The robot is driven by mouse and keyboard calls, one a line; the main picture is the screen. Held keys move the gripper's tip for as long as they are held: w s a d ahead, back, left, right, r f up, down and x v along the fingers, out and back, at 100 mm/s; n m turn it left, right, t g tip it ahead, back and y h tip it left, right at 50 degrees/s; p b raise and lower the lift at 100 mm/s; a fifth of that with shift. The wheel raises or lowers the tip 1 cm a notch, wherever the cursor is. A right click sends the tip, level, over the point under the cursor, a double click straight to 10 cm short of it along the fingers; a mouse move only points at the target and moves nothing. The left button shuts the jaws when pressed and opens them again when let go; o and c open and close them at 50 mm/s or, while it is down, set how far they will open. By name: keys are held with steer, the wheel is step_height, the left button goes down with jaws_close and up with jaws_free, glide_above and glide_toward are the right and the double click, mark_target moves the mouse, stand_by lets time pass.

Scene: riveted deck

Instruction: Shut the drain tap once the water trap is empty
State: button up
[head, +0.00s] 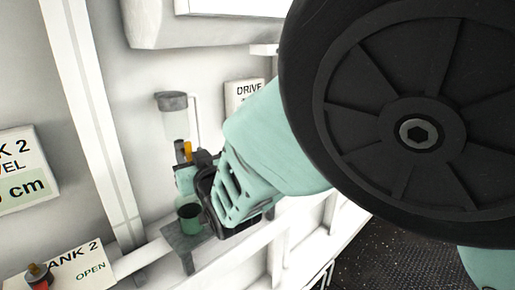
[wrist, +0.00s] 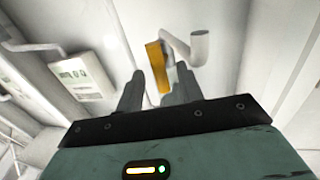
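The water trap (head: 172,122) hangs on the wall in the head view, a pale bowl under a grey cap. I cannot tell whether water is in it. The drain tap's orange handle (head: 187,150) shows below it, beside my gripper's dark fingers. In the wrist view the handle (wrist: 154,66) stands upright between the two spread fingertips of my gripper (wrist: 157,78). A gap shows on its left; the right finger overlaps its lower edge, and I cannot tell whether they touch. A curved pale pipe (wrist: 199,47) is just right of the handle.
A green cup (head: 190,217) stands on a small bracket (head: 186,244) below my gripper. Signs for tank 2 (head: 75,268) and drive (head: 245,92) are on the wall. A red and black knob (head: 39,275) is at lower left. White frame beams surround the trap.

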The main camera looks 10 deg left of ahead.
jaws_close()
steer(key=shift+b, duration=0.55)
steer(key=m+g+b, duration=0.1)
steer(key=m+b, duration=0.4)
steer(key=b, duration=0.2)
steer(key=m+g+b, duration=0.1)
steer(key=m+b, duration=0.4)
steer(key=b, duration=0.2)
steer(key=m+g+y+b, duration=0.1)
steer(key=m+b, duration=0.4)
steer(key=b, duration=0.2)
steer(key=shift+w+d+m+g+b, duration=0.3)
steer(key=shift+w+d+g+b, duration=0.05)
steer(key=shift+w+g+b, duration=0.05)
